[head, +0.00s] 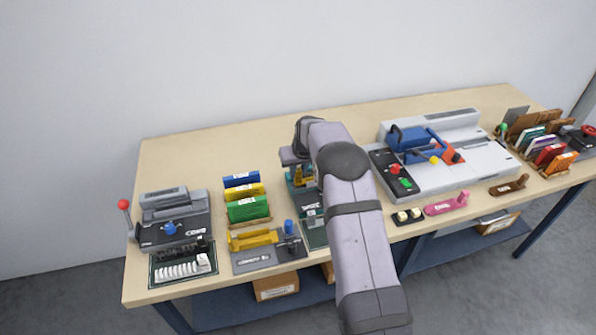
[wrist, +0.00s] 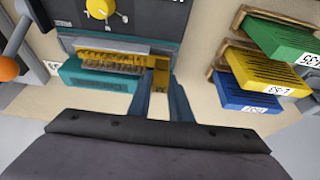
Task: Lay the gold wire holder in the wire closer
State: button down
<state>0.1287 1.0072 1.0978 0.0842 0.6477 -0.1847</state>
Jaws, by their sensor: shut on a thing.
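My gripper (wrist: 166,92) is shut on the gold wire holder (wrist: 160,76), with one finger on each side of its end. The holder's long part, with a row of wire loops, extends left in the wrist view over the teal part of a machine, which I take as the wire closer (wrist: 95,80). I cannot tell whether the holder touches it. Beyond it is a dark panel with a yellow knob (wrist: 100,8). In the head view my arm covers most of this machine; a little gold and teal (head: 297,185) shows beside my gripper.
Blue, yellow and green blocks (head: 245,208) stand on racks left of my arm. Another yellow handled piece (head: 255,239) lies on a grey plate. A lever with an orange ball (wrist: 8,68) is left in the wrist view. A large grey machine (head: 470,165) stands right.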

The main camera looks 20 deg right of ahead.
jog(key=shift+f+b, duration=0.35)
jog(key=shift+f, duration=0.15)
dwell(0.4)
jog(key=c, duration=1.9)
grip_release()
jog(key=p+v, duration=0.5)
jog(key=v, duration=0.6)
